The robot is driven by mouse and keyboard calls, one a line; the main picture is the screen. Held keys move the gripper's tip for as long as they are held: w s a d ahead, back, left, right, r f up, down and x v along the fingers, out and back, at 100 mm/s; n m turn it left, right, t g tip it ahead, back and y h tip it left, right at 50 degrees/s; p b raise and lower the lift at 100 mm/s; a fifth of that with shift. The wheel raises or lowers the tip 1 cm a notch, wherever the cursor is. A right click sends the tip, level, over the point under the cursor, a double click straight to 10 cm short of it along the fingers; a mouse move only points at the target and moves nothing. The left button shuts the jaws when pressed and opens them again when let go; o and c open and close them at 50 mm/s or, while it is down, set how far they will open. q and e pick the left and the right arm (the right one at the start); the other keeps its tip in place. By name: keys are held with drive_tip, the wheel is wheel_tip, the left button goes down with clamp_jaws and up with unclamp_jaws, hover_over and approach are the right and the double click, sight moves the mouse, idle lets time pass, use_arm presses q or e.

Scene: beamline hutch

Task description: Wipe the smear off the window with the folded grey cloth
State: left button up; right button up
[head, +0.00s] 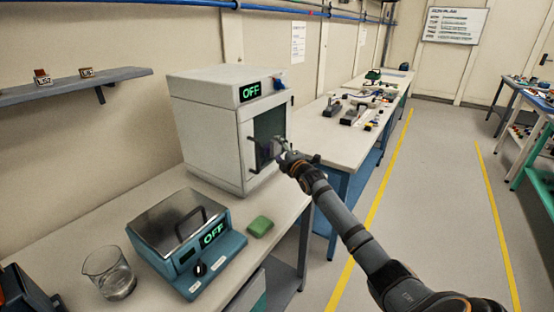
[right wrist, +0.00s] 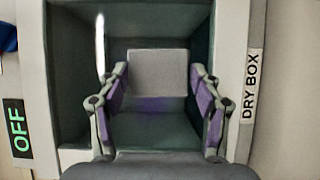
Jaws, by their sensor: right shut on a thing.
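The dry box (head: 205,125) is a pale cabinet with a dark window (head: 268,122) in its door and a display reading OFF. My right gripper (head: 279,146) is at the window. In the right wrist view, its fingers (right wrist: 160,90) are shut on the folded grey cloth (right wrist: 158,72), a flat grey block facing the window. A faint purple smear (right wrist: 152,104) shows on the window just below the cloth. I cannot tell whether the cloth touches the glass. The cloth is hard to make out in the head view. My left gripper is not in view.
A teal device (head: 205,268) with a lid handle and OFF display stands on the near bench, with a glass beaker (head: 109,275) left of it and a green pad (head: 260,226) right of it. A cluttered bench (head: 335,130) runs behind.

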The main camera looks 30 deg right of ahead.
sight(264, 152)
drive_tip(key=shift+w+d+f+b, duration=0.2)
drive_tip(key=shift+d+b, duration=0.35)
drive_tip(key=shift+b, duration=0.65)
drive_tip(key=shift+w+d+r, duration=0.1)
drive_tip(key=shift+r, duration=0.2)
drive_tip(key=shift+f+b, duration=0.1)
drive_tip(key=shift+b, duration=0.2)
drive_tip(key=shift+p, duration=0.5)
drive_tip(key=a+p, duration=0.2)
drive_tip(key=s+p, duration=0.1)
drive_tip(key=shift+a+r+p, duration=0.35)
drive_tip(key=shift+a, duration=0.05)
drive_tip(key=shift+s+a+f+p, duration=0.25)
drive_tip(key=shift+a+p, duration=0.1)
drive_tip(key=shift+a, duration=0.1)
drive_tip(key=a+p, duration=0.1)
drive_tip(key=s+a+p, duration=0.1)
drive_tip(key=a, duration=0.1)
drive_tip(key=shift+s, duration=0.1)
drive_tip(key=shift+s+a+p, duration=0.15)
drive_tip(key=shift+a+p, duration=0.15)
drive_tip(key=shift+a, duration=0.1)
